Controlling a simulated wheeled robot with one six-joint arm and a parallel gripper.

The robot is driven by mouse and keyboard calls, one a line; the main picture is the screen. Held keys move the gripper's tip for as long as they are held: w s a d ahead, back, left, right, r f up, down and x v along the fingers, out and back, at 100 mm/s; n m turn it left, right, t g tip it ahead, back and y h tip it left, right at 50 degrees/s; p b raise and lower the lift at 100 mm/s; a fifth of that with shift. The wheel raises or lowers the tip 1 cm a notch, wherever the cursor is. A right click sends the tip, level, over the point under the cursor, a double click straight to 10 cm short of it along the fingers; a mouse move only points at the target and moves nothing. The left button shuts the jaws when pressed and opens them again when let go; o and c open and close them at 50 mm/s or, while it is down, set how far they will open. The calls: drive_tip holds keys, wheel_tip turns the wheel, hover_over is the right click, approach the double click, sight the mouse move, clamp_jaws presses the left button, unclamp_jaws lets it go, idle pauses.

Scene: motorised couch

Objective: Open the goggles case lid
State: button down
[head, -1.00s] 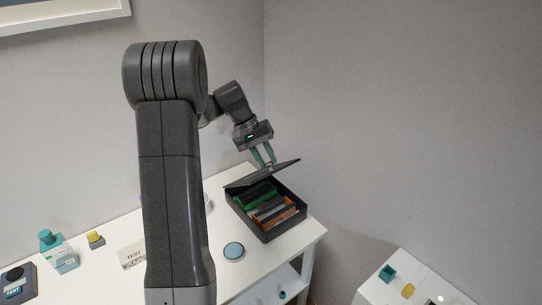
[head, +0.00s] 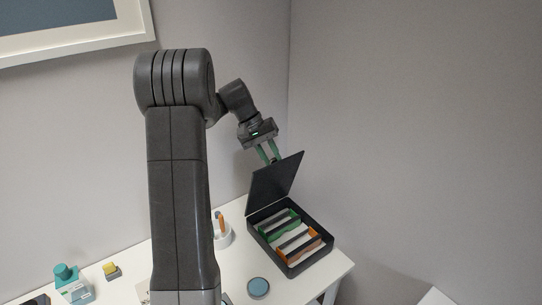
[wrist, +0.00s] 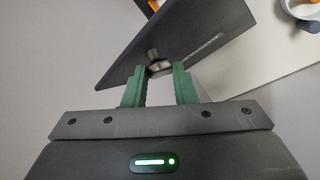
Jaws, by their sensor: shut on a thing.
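The goggles case (head: 318,262) is a dark open-topped box near the right end of the white table, holding several white, green and orange pieces. Its dark lid (head: 275,185) stands raised steeply at the back edge of the case. My gripper (head: 269,153) is at the upper part of the lid, on its far side. In the wrist view my green fingers (wrist: 160,85) are shut on a small metallic knob (wrist: 157,66) on the lid (wrist: 180,35). In the head view the lid partly hides the fingertips and the knob.
A blue-grey round disc (head: 258,288) lies on the table (head: 235,270) in front of the case. A white cup (head: 222,238) with an orange item stands left of the case. A yellow-topped block (head: 111,270) and a teal-topped bottle (head: 72,284) stand farther left.

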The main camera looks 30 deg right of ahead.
drive_tip(key=shift+w+a+f, duration=0.1)
drive_tip(key=shift+a+f, duration=0.2)
drive_tip(key=shift+f, duration=0.3)
drive_tip(key=c, duration=1.3)
unclamp_jaws()
drive_tip(key=shift+w+a, duration=0.1)
drive_tip(key=shift+o, duration=0.7)
drive_tip(key=shift+w+a, duration=0.1)
drive_tip(key=shift+w, duration=0.05)
drive_tip(key=p+v, duration=0.4)
drive_tip(key=v, duration=0.8)
drive_tip(key=shift+d, duration=0.2)
